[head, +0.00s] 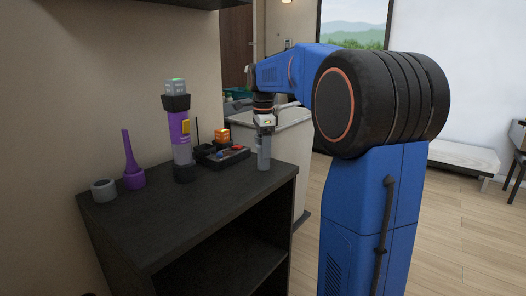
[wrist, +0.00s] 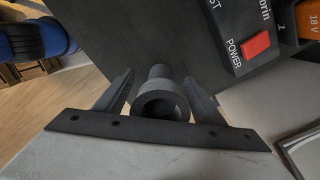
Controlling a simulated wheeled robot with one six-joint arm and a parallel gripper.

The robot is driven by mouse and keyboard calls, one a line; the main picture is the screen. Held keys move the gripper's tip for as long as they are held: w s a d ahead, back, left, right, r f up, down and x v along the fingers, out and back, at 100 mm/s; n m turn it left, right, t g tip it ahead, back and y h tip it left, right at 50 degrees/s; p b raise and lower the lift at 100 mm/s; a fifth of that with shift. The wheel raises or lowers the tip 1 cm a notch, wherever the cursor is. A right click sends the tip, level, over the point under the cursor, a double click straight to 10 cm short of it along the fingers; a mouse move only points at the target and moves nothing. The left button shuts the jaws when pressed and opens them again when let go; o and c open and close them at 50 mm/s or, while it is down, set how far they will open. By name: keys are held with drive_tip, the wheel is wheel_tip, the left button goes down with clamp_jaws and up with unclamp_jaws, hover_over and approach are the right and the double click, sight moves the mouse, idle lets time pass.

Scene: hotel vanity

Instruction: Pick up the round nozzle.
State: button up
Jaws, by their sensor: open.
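A grey round piece with a wide, hollow collar and a narrower tube, likely the round nozzle (wrist: 161,84), is between the fingers of my gripper (wrist: 160,88) in the wrist view. The fingers are open on either side of it, with a gap at the left; contact at the right cannot be told. In the head view my gripper (head: 263,134) points down over the right part of the dark cabinet top (head: 215,185). A grey upright shape (head: 263,155) shows under it, partly hidden by the fingers.
A black tray (head: 223,157) with an orange battery (head: 222,135) and a red power button (wrist: 256,44) is close beside my gripper. Farther left stand a purple and grey device (head: 181,140), a purple pointed nozzle (head: 132,170) and a short grey ring (head: 104,190). The cabinet front is clear.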

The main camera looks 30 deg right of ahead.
drive_tip(key=c, duration=1.2)
drive_tip(key=shift+o, duration=0.2)
drive_tip(key=shift+r, duration=0.1)
